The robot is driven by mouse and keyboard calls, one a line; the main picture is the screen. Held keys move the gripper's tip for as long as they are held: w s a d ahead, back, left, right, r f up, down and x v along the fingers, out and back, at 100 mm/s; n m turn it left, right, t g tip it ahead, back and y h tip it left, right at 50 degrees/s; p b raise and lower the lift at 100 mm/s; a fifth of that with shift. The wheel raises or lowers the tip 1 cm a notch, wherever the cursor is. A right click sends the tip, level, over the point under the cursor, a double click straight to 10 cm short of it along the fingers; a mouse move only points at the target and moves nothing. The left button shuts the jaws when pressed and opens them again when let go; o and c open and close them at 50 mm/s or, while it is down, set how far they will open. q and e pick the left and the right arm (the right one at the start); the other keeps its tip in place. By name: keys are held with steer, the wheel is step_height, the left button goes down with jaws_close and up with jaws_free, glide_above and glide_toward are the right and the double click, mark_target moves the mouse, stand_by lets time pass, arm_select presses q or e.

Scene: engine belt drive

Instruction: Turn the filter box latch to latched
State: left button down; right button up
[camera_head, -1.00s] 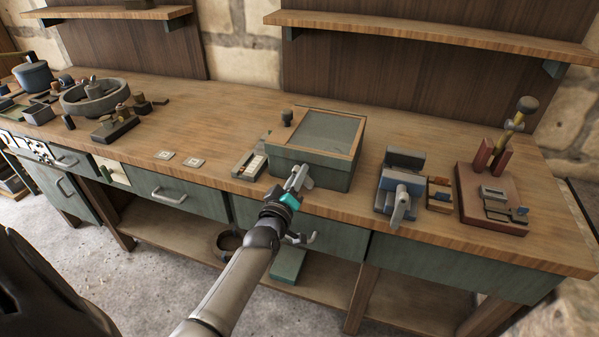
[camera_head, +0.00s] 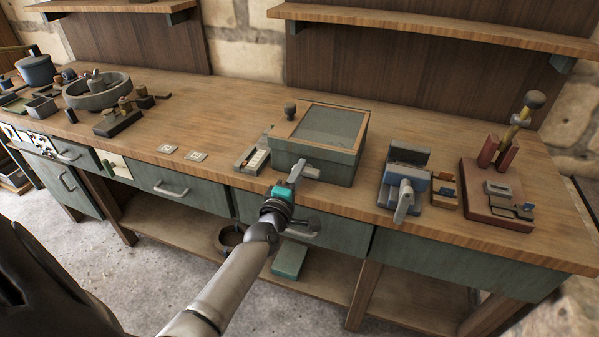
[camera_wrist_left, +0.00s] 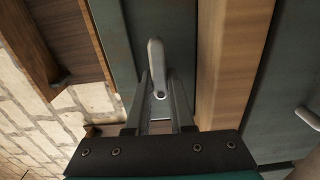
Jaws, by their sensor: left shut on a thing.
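The filter box (camera_head: 313,171) is a green box with a wood-framed lid on the bench. Its latch, a pale grey lever (camera_head: 309,172), is on the front face and points to the right, roughly level. In the left wrist view the lever (camera_wrist_left: 156,66) runs along the green front face, away from the gripper. My left gripper (camera_head: 292,177) is at the front of the box, its fingers shut on the lever's near end. The fingers (camera_wrist_left: 161,98) show on both sides of that end and partly hide it.
A small tray of parts (camera_head: 252,160) stands just left of the box. A blue-grey clamp-like device (camera_head: 405,180) and a red base with fittings (camera_head: 496,195) stand to the right. Drawer handles (camera_head: 303,229) stick out below the bench edge. The bench left of the tray has free room.

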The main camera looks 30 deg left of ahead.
arm_select(q)
steer(key=shift+n, duration=0.3)
steer(key=c, duration=0.8)
jaws_free()
steer(key=p+v, duration=0.1)
steer(key=v, duration=1.4)
steer(key=shift+s+p, duration=0.2)
steer(key=shift+p, duration=0.1)
steer(key=shift+f, duration=0.1)
